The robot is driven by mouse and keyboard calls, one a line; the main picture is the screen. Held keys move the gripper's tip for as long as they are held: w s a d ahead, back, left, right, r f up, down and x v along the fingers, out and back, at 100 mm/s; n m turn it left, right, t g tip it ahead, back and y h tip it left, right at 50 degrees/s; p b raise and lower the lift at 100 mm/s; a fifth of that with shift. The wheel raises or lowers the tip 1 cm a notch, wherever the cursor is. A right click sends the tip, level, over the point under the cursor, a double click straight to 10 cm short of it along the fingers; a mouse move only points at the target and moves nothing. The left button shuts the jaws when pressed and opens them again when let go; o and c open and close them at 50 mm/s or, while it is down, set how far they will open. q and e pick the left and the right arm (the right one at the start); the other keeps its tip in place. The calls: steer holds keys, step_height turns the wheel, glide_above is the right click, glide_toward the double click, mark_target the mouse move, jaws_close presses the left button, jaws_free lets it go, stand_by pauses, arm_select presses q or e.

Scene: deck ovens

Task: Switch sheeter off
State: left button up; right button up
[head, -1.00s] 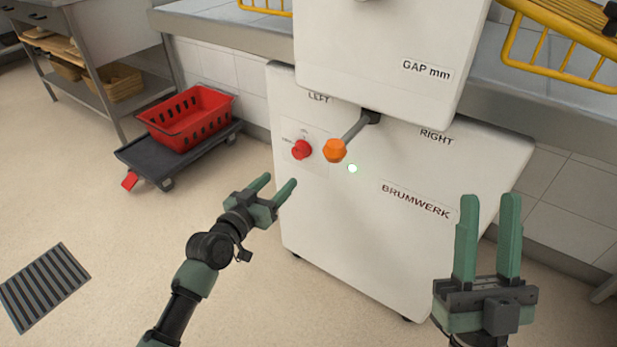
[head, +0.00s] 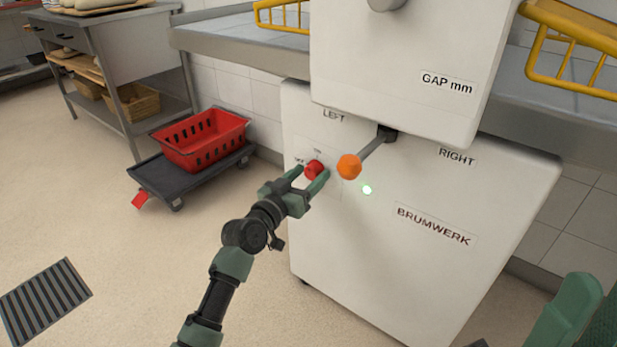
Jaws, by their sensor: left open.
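The sheeter (head: 400,215) is a white machine marked BRUMWERK. Its red rotary switch (head: 314,168) is on the front panel, left of the lever, with small labels beside and above it. The switch's exact setting is too small to tell. My left gripper (head: 311,177) is open, its fingertips at the red switch, one on each side; I cannot tell whether they touch it.
A lever with an orange knob (head: 349,167) juts out just right of the switch, close to my left fingers. A red crate (head: 203,140) sits on a dark dolly (head: 165,180) to the left. A floor grate (head: 45,300) lies at lower left; the floor between is clear.

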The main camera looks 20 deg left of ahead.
arm_select(q)
jaws_close()
steer(key=shift+r, duration=0.15)
